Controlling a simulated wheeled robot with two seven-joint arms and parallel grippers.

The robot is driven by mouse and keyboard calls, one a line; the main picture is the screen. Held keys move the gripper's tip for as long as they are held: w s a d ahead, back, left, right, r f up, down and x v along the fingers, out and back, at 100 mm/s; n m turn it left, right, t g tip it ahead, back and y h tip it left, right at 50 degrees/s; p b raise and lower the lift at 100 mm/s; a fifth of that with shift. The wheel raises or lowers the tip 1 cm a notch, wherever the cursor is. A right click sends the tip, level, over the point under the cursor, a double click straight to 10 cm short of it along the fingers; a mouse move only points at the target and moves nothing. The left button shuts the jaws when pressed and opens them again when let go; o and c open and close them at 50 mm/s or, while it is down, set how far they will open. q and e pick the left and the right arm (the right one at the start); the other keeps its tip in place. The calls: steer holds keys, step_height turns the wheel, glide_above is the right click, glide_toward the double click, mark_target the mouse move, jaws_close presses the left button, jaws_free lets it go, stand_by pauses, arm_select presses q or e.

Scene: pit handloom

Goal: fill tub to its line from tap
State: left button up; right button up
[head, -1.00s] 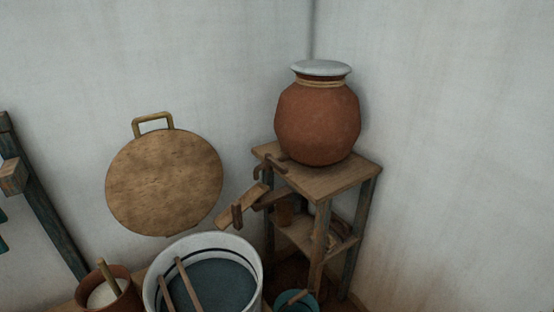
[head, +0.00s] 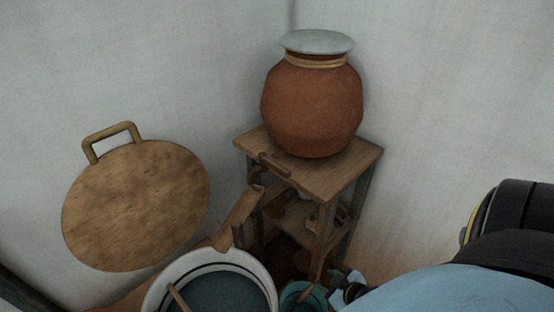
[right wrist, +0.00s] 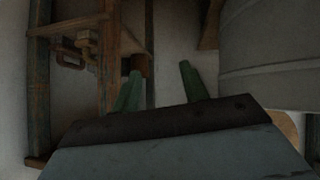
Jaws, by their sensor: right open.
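The white tub (head: 262,270), with a dark band inside its rim, stands at the bottom of the head view. Dark liquid lies inside; its level against any line cannot be told. A wooden chute (head: 238,212) slopes down to the tub's rim from the stand. A small brown piece, perhaps the tap (head: 274,164), sits at the stand's front edge below the clay pot (head: 312,105). My right gripper (head: 346,280) is low beside the stand, right of the tub. In the right wrist view its green fingers (right wrist: 160,85) are apart and empty, with the tub's grey-looking wall (right wrist: 268,65) at right.
The pot, with a pale lid (head: 318,42), rests on a wooden stand (head: 335,178). A small teal bucket (head: 290,297) is close to my right gripper. A round wooden lid (head: 135,205) leans on the wall.

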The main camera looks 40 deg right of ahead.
steer(key=w+d+r+t+p, duration=0.15)
steer(key=w+r+t, duration=0.4)
steer(key=r, duration=1.05)
steer(key=n+t+y, duration=0.2)
glide_toward(278, 167)
arm_select(q)
steer(key=shift+w+r, duration=0.45)
steer(key=shift+r, duration=0.15)
steer(key=shift+w+r, duration=0.4)
steer(key=shift+r, duration=0.2)
arm_select(e)
steer(key=w, duration=0.7)
steer(key=w+f, duration=0.1)
steer(key=w, duration=0.3)
jaws_close()
